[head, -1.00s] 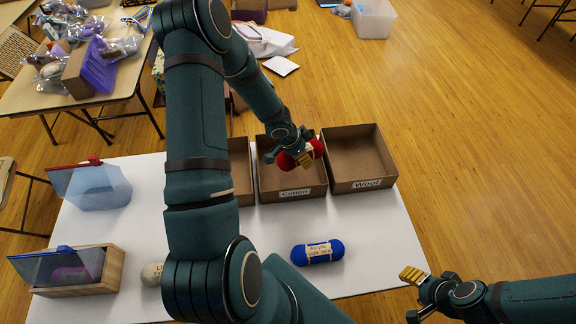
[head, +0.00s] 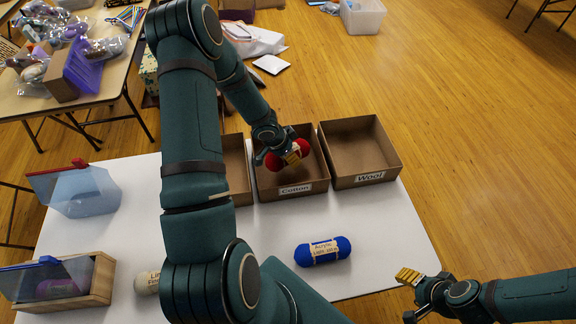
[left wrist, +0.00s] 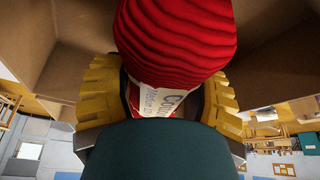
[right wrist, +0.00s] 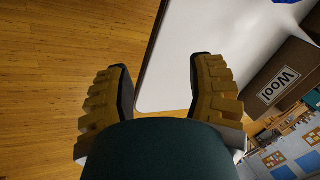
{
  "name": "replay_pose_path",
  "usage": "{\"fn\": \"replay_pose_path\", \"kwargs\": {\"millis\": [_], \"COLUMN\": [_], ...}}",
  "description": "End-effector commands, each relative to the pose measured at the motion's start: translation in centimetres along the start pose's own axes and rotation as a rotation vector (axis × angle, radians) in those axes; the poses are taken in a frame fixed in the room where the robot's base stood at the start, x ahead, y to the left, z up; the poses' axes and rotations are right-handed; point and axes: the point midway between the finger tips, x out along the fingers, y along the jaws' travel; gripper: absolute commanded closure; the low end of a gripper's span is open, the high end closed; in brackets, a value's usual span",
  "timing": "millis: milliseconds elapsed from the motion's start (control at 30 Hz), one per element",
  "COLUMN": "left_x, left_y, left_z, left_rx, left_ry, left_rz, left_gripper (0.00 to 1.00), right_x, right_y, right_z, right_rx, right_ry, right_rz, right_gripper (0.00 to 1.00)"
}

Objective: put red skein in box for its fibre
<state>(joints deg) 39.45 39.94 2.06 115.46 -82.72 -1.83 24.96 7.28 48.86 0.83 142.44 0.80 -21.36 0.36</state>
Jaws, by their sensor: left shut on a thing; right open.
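My left gripper (head: 289,156) is shut around the paper label of the red skein (head: 273,162). The skein also shows in the left wrist view (left wrist: 178,35), its label partly hidden and seeming to start with "Co". In the head view the skein is over the opening of the brown box labelled Cotton (head: 263,193), within its walls; I cannot tell its exact height. The box labelled Wool (head: 342,183) stands to its right, its floor bare. A third box (head: 241,190) to the left is partly hidden by my arm. My right gripper (head: 412,297) is open and empty by the table's right edge.
A blue skein labelled Acrylic (head: 338,248) lies on the white table (head: 385,225) in front of the boxes. A pale skein (head: 147,283) is partly behind my left arm. A clear bin (head: 90,195) and a wooden box (head: 98,285) stand at the left.

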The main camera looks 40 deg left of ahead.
Motion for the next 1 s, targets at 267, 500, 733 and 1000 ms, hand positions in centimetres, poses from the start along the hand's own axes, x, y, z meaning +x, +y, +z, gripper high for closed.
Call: {"fn": "replay_pose_path", "kwargs": {"millis": [267, 500, 733, 1000], "left_x": [2.0, 3.6, 3.4, 3.7], "left_y": [0.0, 0.0, 0.0, 0.0], "left_z": [0.8, 1.4, 1.4, 1.5], "left_rx": [-0.001, 0.0, 0.0, 0.0], "left_ry": [0.0, 0.0, 0.0, 0.0], "left_rz": [-0.001, -0.001, -0.001, 0.0], "left_gripper": [0.74, 0.74, 0.74, 0.06], "right_x": [1.8, 3.3, 3.1, 3.4], "right_y": [0.7, 1.2, 1.1, 1.2], "right_z": [0.8, 1.7, 1.6, 1.8], "right_rx": [-0.006, -0.011, -0.011, -0.012], "right_ry": [-0.016, -0.034, -0.034, -0.036], "right_rz": [-0.003, -0.005, -0.005, -0.005], "right_gripper": [0.45, 0.45, 0.45, 0.45]}}
